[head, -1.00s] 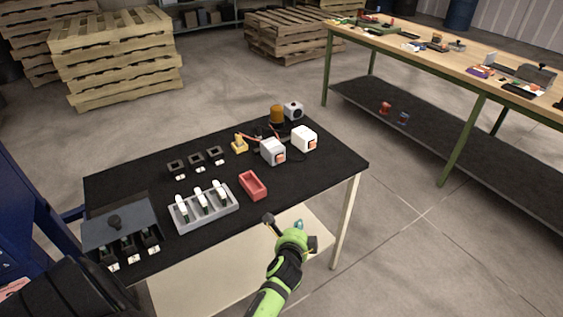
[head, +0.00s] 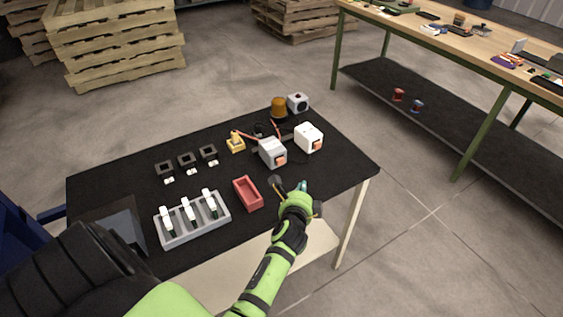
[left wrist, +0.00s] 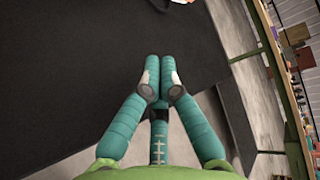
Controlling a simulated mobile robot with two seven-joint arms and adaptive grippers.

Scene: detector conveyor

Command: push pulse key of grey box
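The grey box (head: 271,152) stands on the black table, with an orange-red key (head: 281,158) on its front right face. A similar white box (head: 309,137) with its own orange key (head: 315,146) stands just right of and behind it. My left gripper (head: 303,186) is over the table's front right edge, in front of both boxes and apart from them. In the left wrist view its teal fingers (left wrist: 159,78) are together, with nothing between them. A pale object (left wrist: 182,2) is cut off at the top there; I cannot tell which box. My right gripper is out of view.
A red tray (head: 248,194) lies left of my gripper, beside a grey rack (head: 192,221) with several white-topped pieces. A yellow part (head: 236,142), an amber dome (head: 279,107) and dark sockets (head: 187,161) stand behind. The table's right front corner is clear.

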